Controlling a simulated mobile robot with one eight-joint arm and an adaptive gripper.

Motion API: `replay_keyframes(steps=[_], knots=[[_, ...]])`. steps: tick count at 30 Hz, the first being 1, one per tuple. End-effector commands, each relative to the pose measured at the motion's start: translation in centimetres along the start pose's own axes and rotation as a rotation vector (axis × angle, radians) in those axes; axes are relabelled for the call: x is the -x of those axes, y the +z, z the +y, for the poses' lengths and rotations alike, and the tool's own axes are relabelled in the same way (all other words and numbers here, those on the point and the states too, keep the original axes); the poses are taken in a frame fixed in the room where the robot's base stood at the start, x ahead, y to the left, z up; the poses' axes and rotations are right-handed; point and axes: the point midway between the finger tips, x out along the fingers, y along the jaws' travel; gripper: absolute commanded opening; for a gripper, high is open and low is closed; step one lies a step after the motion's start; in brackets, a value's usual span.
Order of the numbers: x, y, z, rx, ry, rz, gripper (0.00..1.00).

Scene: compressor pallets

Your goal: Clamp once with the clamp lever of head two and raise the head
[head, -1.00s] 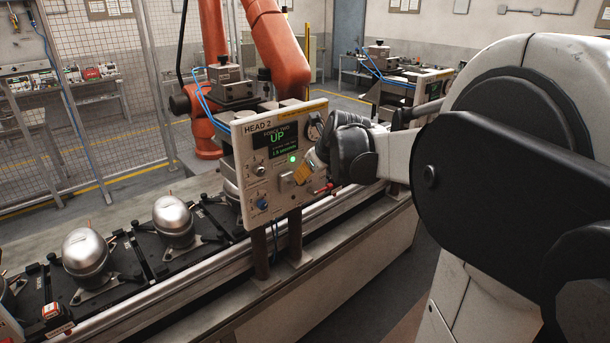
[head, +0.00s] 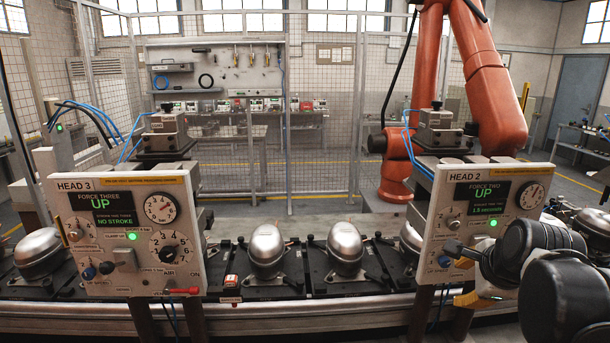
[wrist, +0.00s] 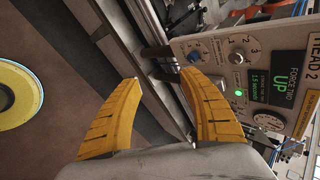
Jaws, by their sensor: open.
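The head two panel (head: 480,215) stands at the right in the head view. Its display (head: 488,196) reads "UP" with a line of seconds, and a green lamp (head: 494,223) is lit. My gripper (head: 458,281) is in front of the panel's lower part and hides some of its controls. In the wrist view my gripper (wrist: 168,88) is open and empty, its yellow fingers apart. The panel (wrist: 290,50) appears sideways there, right of the fingers, with a blue knob (wrist: 193,56) and a grey switch-like part (wrist: 220,84). I cannot tell for certain which control is the clamp lever.
The head three panel (head: 125,235) stands at the left, also showing "UP". Silver compressors (head: 265,247) sit on black pallets along the conveyor rail (head: 290,312). An orange robot arm (head: 483,75) stands behind head two. A mesh fence and bench are behind.

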Motion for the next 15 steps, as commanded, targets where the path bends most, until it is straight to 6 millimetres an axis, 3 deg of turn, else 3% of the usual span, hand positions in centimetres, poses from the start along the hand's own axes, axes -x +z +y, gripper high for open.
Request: replay_keyframes(steps=[1, 3, 9, 12, 15], knots=[[-0.3, 1.9, 3.3, 0.198, 0.012, -0.019, 0.49], [0.0, 4.0, 7.0, 0.507, 0.025, -0.044, 0.49], [0.3, 7.7, 16.7, 1.301, 0.025, -0.115, 0.49], [0.3, 8.5, 19.9, 1.576, 0.014, -0.140, 0.49], [0.3, 8.8, 21.8, 1.745, 0.005, -0.155, 0.49]])
